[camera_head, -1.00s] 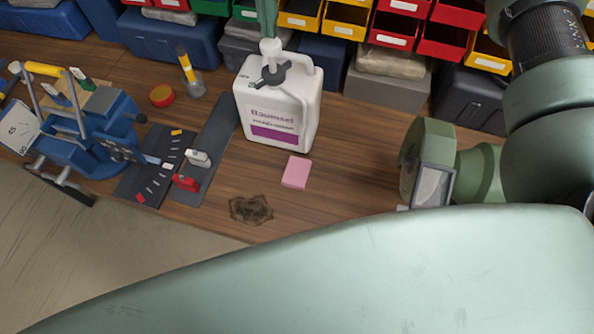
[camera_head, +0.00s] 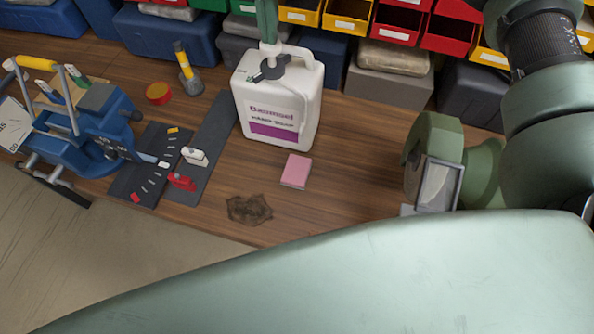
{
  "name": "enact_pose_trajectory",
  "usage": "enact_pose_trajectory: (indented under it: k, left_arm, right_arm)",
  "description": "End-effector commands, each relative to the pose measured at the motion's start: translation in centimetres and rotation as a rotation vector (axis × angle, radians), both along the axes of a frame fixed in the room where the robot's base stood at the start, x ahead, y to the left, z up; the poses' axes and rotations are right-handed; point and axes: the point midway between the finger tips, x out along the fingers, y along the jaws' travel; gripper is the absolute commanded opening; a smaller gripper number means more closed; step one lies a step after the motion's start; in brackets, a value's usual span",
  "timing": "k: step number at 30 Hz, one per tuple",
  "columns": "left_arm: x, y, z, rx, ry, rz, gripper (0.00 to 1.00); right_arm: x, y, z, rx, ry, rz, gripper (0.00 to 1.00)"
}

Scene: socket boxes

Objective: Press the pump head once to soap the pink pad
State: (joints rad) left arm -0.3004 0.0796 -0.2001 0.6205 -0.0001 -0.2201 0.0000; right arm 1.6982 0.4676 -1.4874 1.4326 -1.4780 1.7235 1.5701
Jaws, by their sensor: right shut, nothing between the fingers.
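The white soap bottle (camera_head: 277,105), with a purple band on its label, stands upright on the bench. Its white pump head (camera_head: 270,48) shows above a black collar piece (camera_head: 271,69). The tip of my right gripper (camera_head: 267,22), a narrow dark green piece, comes down from the top edge right over the pump head. It is shut and empty and seems to touch the head; the exact contact is hard to see. The pink pad (camera_head: 296,171) lies flat in front of the bottle, with no soap visible on it. My left gripper is not in view.
A dark stain (camera_head: 249,209) marks the bench near its front edge. A blue clamping device (camera_head: 83,125) and a dark mat (camera_head: 150,165) are at left. Coloured bins (camera_head: 346,17) and grey boxes (camera_head: 388,86) line the back.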

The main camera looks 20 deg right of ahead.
Motion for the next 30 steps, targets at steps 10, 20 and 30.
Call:
enact_pose_trajectory:
  k: [10, 20, 30]
  left_arm:
    - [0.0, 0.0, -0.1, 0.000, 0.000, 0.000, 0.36]
    - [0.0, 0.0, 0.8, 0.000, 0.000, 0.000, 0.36]
    - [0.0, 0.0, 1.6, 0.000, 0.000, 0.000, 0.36]
  right_arm:
    - [-0.1, 0.0, -0.3, -0.002, 0.006, 0.001, 0.00]
    - [-0.1, 0.0, 1.5, -0.002, 0.006, 0.002, 0.00]
    - [-0.1, 0.0, 3.4, -0.002, 0.005, 0.002, 0.00]
